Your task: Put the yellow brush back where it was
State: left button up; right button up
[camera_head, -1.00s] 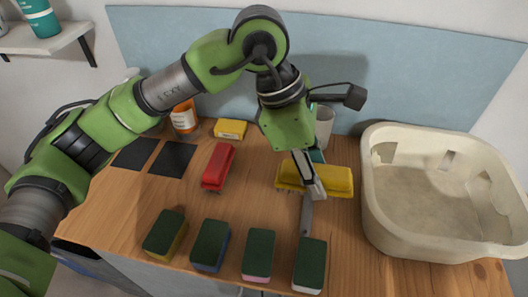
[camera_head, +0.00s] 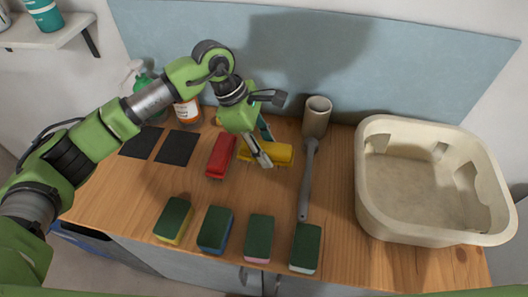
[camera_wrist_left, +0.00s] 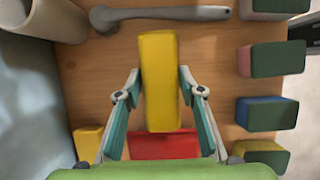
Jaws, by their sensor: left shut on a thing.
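The yellow brush (camera_head: 282,154) is in my left gripper (camera_head: 263,160), just right of the red brush (camera_head: 220,156). In the left wrist view the yellow brush (camera_wrist_left: 160,75) lies between the two fingers of the left gripper (camera_wrist_left: 160,82), which is shut on it. The red brush (camera_wrist_left: 163,145) shows behind it there. In the head view the arm and fingers hide part of the yellow brush. I cannot tell whether it touches the wooden top. Two black squares (camera_head: 177,148) lie left of the red brush. My right gripper is not in view.
Several sponges (camera_head: 214,230) line the front of the wooden counter (camera_head: 120,195). A grey long-handled brush (camera_head: 308,170) lies right of the yellow brush, beside a large cream tub (camera_head: 365,190). Bottles stand at the back left. A yellow block (camera_wrist_left: 87,145) shows in the wrist view.

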pick_arm(q)
jog(key=f, duration=0.1)
jog(key=f+p, duration=0.2)
jog(key=shift+w+a, duration=0.25)
jog(key=shift+f, duration=0.45)
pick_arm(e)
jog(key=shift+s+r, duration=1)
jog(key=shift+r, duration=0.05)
pick_arm(q)
jog(key=shift+f, duration=0.15)
jog(key=o, duration=1.2)
jog(key=shift+c, duration=0.2)
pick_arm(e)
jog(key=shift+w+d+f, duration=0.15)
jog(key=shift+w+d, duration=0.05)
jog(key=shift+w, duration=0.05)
